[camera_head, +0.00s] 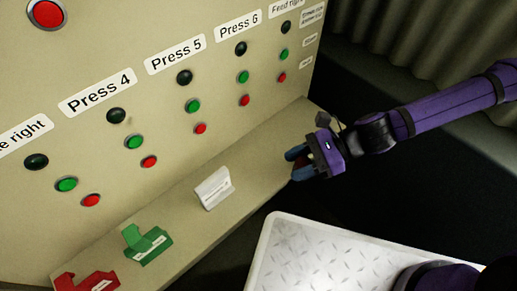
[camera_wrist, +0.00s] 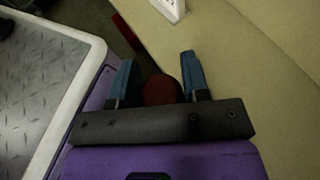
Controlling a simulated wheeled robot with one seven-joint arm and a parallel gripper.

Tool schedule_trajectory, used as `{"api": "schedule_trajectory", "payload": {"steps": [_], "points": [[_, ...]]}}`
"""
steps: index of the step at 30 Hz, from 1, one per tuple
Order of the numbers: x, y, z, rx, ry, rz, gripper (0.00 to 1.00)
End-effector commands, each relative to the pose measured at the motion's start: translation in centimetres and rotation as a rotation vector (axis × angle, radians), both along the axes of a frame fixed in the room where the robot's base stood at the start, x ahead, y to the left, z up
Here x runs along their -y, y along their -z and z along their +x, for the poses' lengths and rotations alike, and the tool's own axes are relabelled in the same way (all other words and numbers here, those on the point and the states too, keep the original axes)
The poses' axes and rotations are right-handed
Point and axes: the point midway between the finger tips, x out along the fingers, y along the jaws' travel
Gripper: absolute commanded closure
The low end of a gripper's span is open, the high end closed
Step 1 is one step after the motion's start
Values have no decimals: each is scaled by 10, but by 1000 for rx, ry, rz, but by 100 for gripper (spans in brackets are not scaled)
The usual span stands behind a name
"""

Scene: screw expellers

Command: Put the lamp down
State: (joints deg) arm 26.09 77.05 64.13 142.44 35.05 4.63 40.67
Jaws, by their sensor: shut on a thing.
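My gripper (camera_head: 297,162) is near the right end of the panel's ledge, with its blue fingers pointing left. In the wrist view my gripper (camera_wrist: 158,78) is shut on a dark red rounded lamp (camera_wrist: 161,91), seen between the two fingers. Only a small part of the lamp shows; my fingers and gripper body hide the rest. I cannot tell whether the lamp touches the ledge (camera_head: 252,180).
A white holder (camera_head: 214,188), a green holder (camera_head: 147,245) and a red holder (camera_head: 86,282) stand on the ledge. The control panel (camera_head: 125,170) with several labelled buttons rises behind. The ledge right of the white holder is clear.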

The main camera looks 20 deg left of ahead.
Motion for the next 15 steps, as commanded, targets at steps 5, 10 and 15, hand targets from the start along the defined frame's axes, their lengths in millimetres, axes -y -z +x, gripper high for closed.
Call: {"api": "schedule_trajectory", "payload": {"steps": [5,10,15], "points": [[-1,2,16,3,4,-3,82],[-2,5,53,5,5,-3,82],[-4,9,92,4,4,-2,82]]}}
